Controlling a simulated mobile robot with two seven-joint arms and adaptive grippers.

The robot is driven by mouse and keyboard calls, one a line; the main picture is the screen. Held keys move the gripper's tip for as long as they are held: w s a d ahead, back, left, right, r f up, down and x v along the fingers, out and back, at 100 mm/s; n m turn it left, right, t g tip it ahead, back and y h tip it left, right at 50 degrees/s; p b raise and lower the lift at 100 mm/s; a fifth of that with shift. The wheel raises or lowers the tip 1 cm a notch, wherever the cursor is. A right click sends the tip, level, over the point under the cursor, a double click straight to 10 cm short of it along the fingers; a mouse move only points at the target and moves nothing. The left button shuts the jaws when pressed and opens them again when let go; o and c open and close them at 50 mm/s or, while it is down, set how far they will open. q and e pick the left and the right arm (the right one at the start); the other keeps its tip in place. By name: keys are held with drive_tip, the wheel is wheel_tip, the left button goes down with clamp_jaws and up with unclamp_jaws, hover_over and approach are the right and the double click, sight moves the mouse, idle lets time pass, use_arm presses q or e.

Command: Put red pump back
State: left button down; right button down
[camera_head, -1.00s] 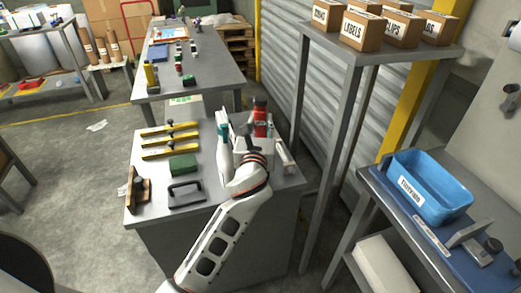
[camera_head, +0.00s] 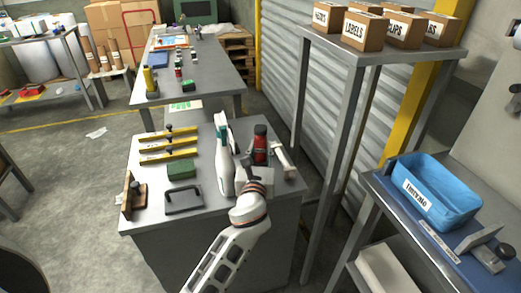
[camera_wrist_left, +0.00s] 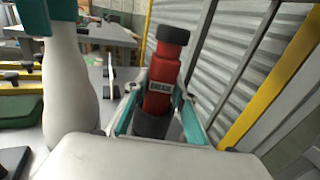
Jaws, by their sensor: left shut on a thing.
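The red pump (camera_head: 260,146) is a red cylinder with a black cap, a pale label and a dark lower part. It stands nearly upright over the right part of the near grey workbench (camera_head: 215,137). My left gripper (camera_head: 257,161) is shut around its lower part. In the left wrist view, the fingers with teal pads lie on both sides of the red pump (camera_wrist_left: 163,72). The pump's base is hidden, so I cannot tell whether it touches the bench. My right gripper is not in view.
A white spray bottle (camera_head: 224,165) with a teal head stands close left of the pump. Yellow-and-black tools (camera_head: 168,145), a green block (camera_head: 182,169) and a black handle (camera_head: 184,198) occupy the left. A tall shelf (camera_head: 375,53) stands at right.

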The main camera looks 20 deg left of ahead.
use_arm(q)
drive_tip(key=c, duration=1.7)
unclamp_jaws()
drive_tip(key=shift+f, duration=0.1)
